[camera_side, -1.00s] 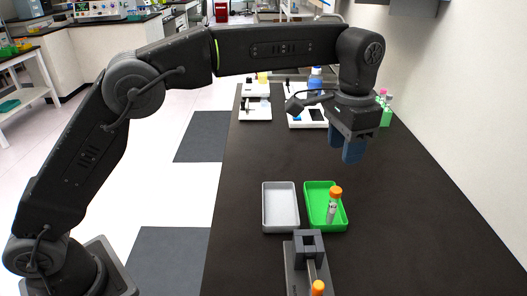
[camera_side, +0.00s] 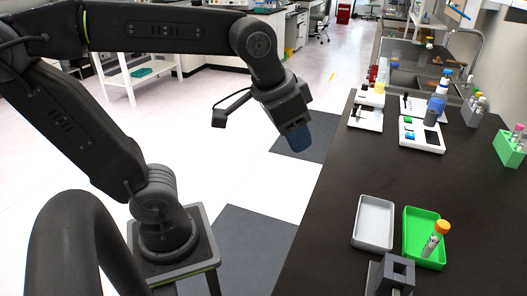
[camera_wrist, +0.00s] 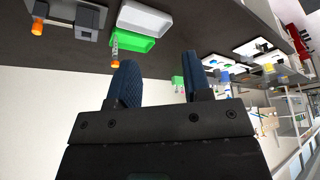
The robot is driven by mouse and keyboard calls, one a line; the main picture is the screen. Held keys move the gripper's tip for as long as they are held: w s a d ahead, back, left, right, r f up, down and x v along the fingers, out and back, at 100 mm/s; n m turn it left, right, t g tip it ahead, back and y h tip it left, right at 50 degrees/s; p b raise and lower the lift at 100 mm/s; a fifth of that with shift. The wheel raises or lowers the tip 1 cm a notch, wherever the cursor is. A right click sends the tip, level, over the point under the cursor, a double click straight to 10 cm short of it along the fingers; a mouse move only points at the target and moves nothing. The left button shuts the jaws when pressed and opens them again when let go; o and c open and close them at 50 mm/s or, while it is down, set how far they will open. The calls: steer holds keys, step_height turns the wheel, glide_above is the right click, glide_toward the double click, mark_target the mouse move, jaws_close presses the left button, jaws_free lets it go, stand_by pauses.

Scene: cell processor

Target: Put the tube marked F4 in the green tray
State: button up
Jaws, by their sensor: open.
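A clear tube with an orange cap (camera_side: 434,240) leans upright in the green tray (camera_side: 410,252), its lower end inside the rim. Its label is too small to read. The wrist view also shows this tube (camera_wrist: 115,48) at the green tray (camera_wrist: 147,42). A second orange cap (camera_wrist: 37,28) shows at the grey device in the wrist view. My gripper (camera_side: 299,140) has blue fingers and appears left of the bench in the side view, well away from the trays. In the wrist view my gripper (camera_wrist: 160,58) is open, with nothing between the fingers.
A pale grey tray (camera_side: 373,222) lies left of the green one. A dark grey device (camera_side: 391,274) stands in front of them. White instruments (camera_side: 421,136), a blue-capped bottle (camera_side: 437,105) and a green tube rack (camera_side: 510,148) stand farther back. The bench middle is clear.

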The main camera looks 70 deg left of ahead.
steer(key=s+a+f+n, duration=0.1)
steer(key=s+f, duration=0.3)
steer(key=s, duration=0.1)
steer(key=shift+a+f+t, duration=0.15)
steer(key=shift+a+t, duration=0.25)
stand_by(0.8)
